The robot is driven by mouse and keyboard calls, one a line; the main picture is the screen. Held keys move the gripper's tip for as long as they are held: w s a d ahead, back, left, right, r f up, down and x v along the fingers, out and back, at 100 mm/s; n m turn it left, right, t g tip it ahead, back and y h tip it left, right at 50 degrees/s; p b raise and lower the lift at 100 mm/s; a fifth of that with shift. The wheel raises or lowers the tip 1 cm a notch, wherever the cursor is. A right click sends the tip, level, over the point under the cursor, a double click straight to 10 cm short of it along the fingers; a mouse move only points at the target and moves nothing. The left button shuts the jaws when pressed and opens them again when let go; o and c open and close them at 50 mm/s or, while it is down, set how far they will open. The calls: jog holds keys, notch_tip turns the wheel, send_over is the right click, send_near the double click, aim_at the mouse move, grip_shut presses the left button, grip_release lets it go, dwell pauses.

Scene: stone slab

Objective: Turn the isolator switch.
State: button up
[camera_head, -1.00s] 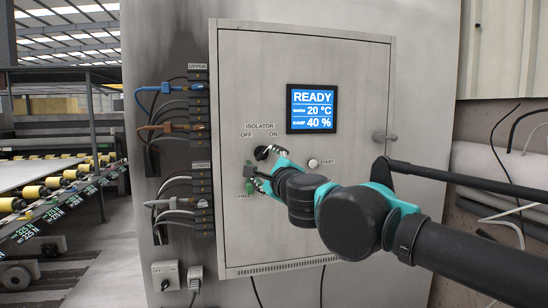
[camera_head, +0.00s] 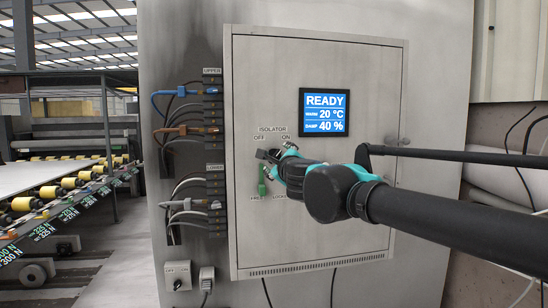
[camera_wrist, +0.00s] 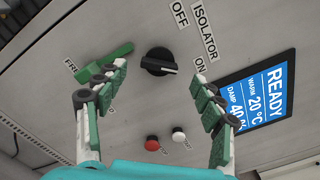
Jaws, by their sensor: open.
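The isolator switch is a black rotary knob (camera_wrist: 158,62) on the grey cabinet door, seen clearly in the wrist view. Its white-marked pointer end is turned toward the ON label (camera_wrist: 200,65), away from the OFF label (camera_wrist: 180,13). My gripper (camera_wrist: 160,76) is open and empty, one finger on each side of the knob in the picture; contact cannot be told. A green lever (camera_wrist: 108,64) beside the knob has its end near the FREE label. The left finger overlaps its edge in view. In the head view my gripper (camera_head: 278,156) hides most of the knob, above the green lever (camera_head: 262,181).
A red button (camera_wrist: 152,142) and a white button (camera_wrist: 179,134) sit below the knob. A blue screen (camera_head: 324,112) reads READY. Cable connectors (camera_head: 213,120) line the cabinet's left side. A roller conveyor (camera_head: 60,190) stands at the far left.

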aim_at(274, 156)
jog(key=shift+x, duration=3.1)
jog(key=c, duration=1.2)
